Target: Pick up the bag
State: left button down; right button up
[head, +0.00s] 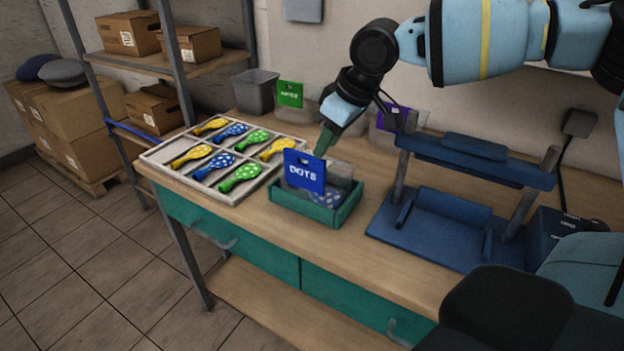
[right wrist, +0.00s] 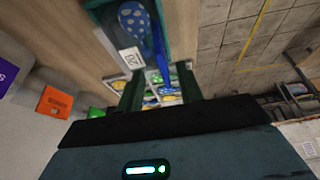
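The bag has a blue header card marked DOTS (head: 304,173) and a clear lower part with a dotted blue balloon in it. It stands in a green open box (head: 318,212) on the workbench. My right gripper (head: 325,143) points down just behind and above the card. In the right wrist view its two green fingers (right wrist: 162,88) are apart, with a thin blue strip, apparently the card's edge (right wrist: 160,62), between them. The dotted balloon (right wrist: 134,20) shows beyond. Contact with the bag cannot be told. My left gripper is not in view.
A divided white tray (head: 215,197) of dotted balloons lies left of the box. A blue stand (head: 450,215) is close on the right. A grey bin (head: 255,91) and a green card (head: 290,94) are behind. Shelves with cartons (head: 131,32) stand at left.

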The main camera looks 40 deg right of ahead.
aim_at(315, 161)
jog(key=shift+w+x, duration=0.1)
jog(key=shift+x, duration=1.6)
jog(key=shift+w+x, duration=0.15)
jog(key=shift+x, duration=1.55)
jog(key=shift+r, duration=0.15)
grip_shut()
